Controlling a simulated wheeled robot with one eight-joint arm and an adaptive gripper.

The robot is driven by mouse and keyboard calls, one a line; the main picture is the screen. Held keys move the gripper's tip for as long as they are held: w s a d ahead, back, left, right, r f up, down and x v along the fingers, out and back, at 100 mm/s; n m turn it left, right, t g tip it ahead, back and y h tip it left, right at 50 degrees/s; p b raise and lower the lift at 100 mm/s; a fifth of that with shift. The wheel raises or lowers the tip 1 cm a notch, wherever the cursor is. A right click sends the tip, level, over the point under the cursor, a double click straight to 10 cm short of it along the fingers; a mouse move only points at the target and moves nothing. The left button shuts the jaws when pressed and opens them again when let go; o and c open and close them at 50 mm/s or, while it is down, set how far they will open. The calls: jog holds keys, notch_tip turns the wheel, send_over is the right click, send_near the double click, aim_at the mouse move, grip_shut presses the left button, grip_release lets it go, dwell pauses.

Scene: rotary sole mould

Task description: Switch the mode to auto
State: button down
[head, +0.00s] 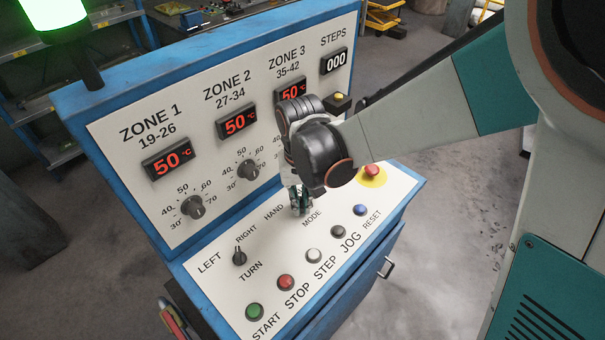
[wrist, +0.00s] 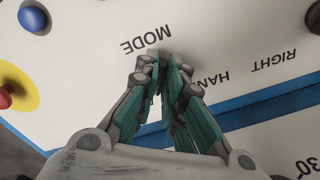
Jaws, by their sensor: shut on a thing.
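The panel's MODE label (head: 312,219) is on the sloped white desk, with the HAND label (head: 274,212) to its left. My gripper (head: 301,206) points down at the spot between these labels. In the wrist view, its green fingers (wrist: 161,66) come together beside the upside-down MODE label (wrist: 146,39). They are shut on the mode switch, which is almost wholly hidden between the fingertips. Its pointer direction cannot be seen. The AUTO label is not visible; my arm and gripper cover that part of the panel.
The LEFT/RIGHT turn switch (head: 239,257) is to the left. A red emergency button (head: 372,170) is at right. The upright display panel (head: 215,160) stands behind.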

dwell(0.4)
jog(key=c, duration=1.7)
grip_release()
